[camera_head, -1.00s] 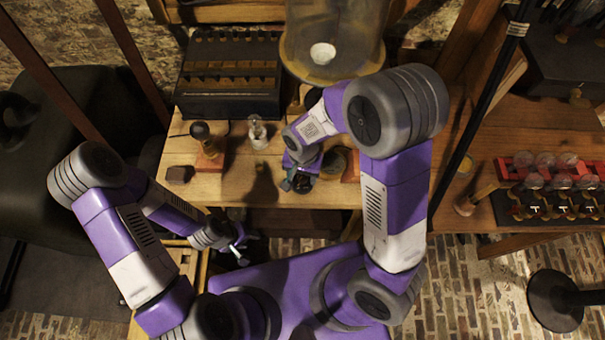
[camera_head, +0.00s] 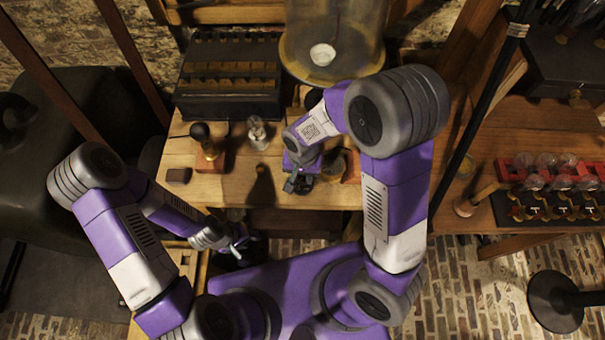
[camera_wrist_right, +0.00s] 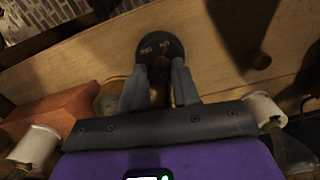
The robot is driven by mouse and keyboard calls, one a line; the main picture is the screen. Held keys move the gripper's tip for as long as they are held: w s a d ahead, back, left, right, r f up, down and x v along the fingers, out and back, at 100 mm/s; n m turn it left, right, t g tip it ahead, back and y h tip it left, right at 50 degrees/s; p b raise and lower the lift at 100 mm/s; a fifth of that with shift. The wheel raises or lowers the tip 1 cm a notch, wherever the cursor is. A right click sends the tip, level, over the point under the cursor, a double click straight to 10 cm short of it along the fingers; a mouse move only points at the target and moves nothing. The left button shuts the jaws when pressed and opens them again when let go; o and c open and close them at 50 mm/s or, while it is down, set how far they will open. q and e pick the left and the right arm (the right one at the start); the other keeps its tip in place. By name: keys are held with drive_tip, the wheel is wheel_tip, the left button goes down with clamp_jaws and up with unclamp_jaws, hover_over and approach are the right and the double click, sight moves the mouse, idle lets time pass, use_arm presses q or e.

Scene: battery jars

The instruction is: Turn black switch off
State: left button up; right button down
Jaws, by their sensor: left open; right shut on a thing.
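The black switch (camera_wrist_right: 161,47) is a round black disc with pale lettering on the wooden table front, seen in the right wrist view. My right gripper (camera_wrist_right: 160,75) is shut on its dark lever, one grey finger on each side. The lettering is too small to read surely, and the fingers hide part of the switch. In the head view my right gripper (camera_head: 298,183) is at the table's front edge and hides the switch. My left gripper (camera_head: 238,243) is open and empty, low in front of the table at the left.
A wooden block with a black knob (camera_head: 209,157) and a small glass bulb (camera_head: 257,135) stand on the table. A dark slotted box (camera_head: 229,75) and a large glass jar (camera_head: 333,35) are behind. A reddish block (camera_wrist_right: 55,112) lies left of the switch in the wrist view.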

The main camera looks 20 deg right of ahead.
drive_tip(key=n, duration=0.8)
drive_tip(key=shift+n, duration=0.3)
drive_tip(key=n, duration=0.4)
drive_tip(key=shift+n, duration=0.3)
drive_tip(key=shift+n+p, duration=0.35)
drive_tip(key=shift+n, duration=1.45)
drive_tip(key=c, duration=0.8)
unclamp_jaws()
